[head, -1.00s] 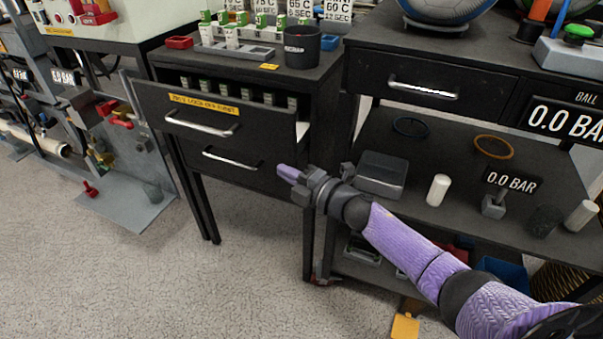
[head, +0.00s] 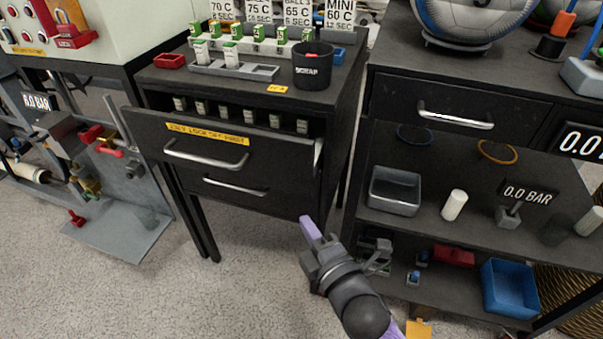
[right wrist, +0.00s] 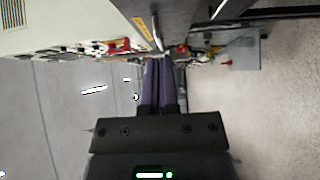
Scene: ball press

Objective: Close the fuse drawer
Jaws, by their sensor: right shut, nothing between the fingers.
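The fuse drawer (head: 192,150) is the upper drawer of the small black cabinet. It is pulled out, with a silver bar handle and a yellow label on its front and several green-and-white fuses (head: 250,117) standing inside. In the right wrist view, a dark panel with a yellow label (right wrist: 143,28) and a bright handle is ahead of the fingers. My right gripper (head: 311,228) is shut and empty, with purple fingers, below and right of the drawer front, apart from it in the head view. Its fingers also show in the right wrist view (right wrist: 158,82). My left gripper is not in view.
A second drawer (head: 235,188) below is shut. The cabinet top holds a black scrap cup (head: 313,66), a fuse rack and a red tray (head: 169,61). A shelved bench (head: 450,95) stands close on the right. Floor in front is clear.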

